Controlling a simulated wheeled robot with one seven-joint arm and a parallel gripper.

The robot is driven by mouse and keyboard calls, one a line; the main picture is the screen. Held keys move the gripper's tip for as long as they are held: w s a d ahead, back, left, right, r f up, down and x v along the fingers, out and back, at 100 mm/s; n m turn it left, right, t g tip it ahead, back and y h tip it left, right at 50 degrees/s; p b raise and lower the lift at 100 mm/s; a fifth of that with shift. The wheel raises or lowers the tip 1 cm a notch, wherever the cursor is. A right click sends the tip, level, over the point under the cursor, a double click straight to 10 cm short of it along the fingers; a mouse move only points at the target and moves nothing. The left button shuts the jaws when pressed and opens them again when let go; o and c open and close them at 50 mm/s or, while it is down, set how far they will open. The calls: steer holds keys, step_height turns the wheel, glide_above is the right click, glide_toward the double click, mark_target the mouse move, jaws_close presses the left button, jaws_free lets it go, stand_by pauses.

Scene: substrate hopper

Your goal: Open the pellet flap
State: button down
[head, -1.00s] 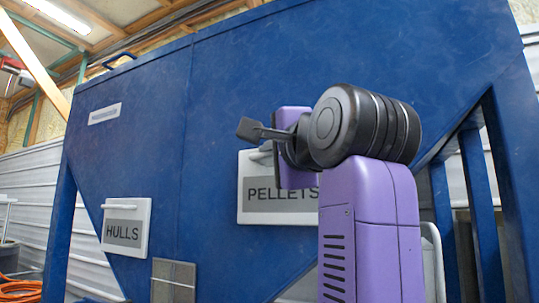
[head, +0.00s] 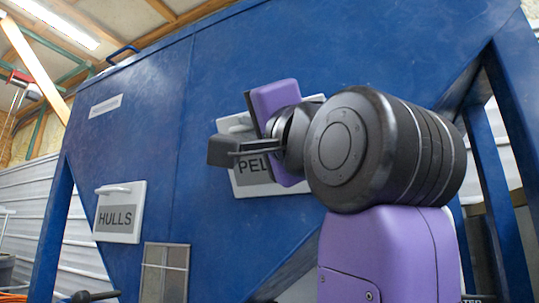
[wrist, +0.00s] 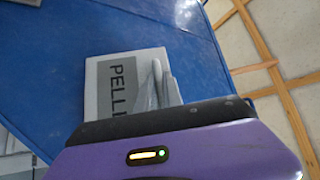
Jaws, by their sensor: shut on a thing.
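The pellet flap (head: 243,180) is a whitish panel with a grey label, partly hidden by my arm, on the blue hopper (head: 330,60). Its top edge appears to lean out from the hopper face, with the lower edge close to it. A pale bar handle (head: 237,126) runs along its top. The purple gripper body hides much of the grip in the head view.
The HULLS flap (head: 119,225) sits flat on the hopper at left. A grey framed panel (head: 165,272) is below, between the flaps. Blue hopper legs (head: 500,170) stand at right. A dark knob-ended bar (head: 95,296) shows at the bottom left.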

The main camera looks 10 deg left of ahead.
steer(key=shift+s+f+n+y, duration=0.1)
steer(key=shift+f+n+y, duration=0.25)
steer(key=shift+f, duration=0.2)
steer(key=shift+s+a+f+b, duration=0.15)
steer(key=shift+s+f+b, duration=0.25)
steer(key=shift+b, duration=0.15)
steer(key=shift+s, duration=0.1)
steer(key=c, duration=1.8)
jaws_free()
steer(key=shift+o, duration=0.2)
steer(key=b+v, duration=0.2)
steer(key=v, duration=0.5)
steer(key=shift+s+f, duration=0.15)
steer(key=shift+s, duration=0.2)
steer(key=shift+d, duration=0.25)
